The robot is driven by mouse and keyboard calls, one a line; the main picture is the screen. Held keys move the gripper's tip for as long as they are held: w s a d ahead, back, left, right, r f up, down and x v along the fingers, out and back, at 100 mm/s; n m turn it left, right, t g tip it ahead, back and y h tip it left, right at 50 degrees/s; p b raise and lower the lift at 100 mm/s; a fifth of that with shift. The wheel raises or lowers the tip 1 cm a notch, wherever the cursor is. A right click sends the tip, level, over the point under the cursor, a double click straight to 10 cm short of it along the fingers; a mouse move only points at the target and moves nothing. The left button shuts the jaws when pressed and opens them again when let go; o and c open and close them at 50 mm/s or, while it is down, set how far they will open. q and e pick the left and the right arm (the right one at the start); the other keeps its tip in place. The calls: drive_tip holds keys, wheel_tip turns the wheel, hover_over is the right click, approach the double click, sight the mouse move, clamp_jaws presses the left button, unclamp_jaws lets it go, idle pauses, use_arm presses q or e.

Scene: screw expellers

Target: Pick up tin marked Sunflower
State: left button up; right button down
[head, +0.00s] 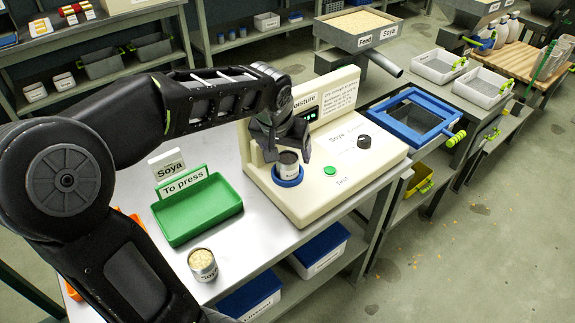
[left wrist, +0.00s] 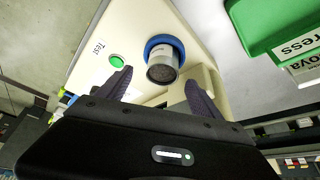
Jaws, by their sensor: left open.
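A grey tin with dark contents (head: 288,171) stands in the blue ring on the cream moisture tester; its label is not readable. It also shows in the left wrist view (left wrist: 163,66), ahead of the fingertips. My left gripper (head: 288,156) is open above the tester, its fingers around the tin's top in the head view; it also shows in the left wrist view (left wrist: 158,88). I cannot tell whether they touch the tin. Another tin (head: 203,265), marked Soya and filled with pale seeds, stands on the bench. No readable Sunflower label shows. My right gripper is out of view.
The cream tester (head: 345,180) has a green button (head: 330,170) and a black knob (head: 364,142) beside the ring. A green tray (head: 198,215) marked To press sits to its left. A blue frame (head: 412,115) lies beyond it. Bare metal bench lies between tray and tester.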

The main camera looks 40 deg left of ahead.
sight(287, 158)
use_arm(q)
drive_tip(key=shift+p+x, duration=0.3)
drive_tip(key=shift+x, duration=2.3)
drive_tip(key=shift+s+a, duration=0.1)
drive_tip(key=shift+a, duration=0.1)
drive_tip(key=c, duration=1.5)
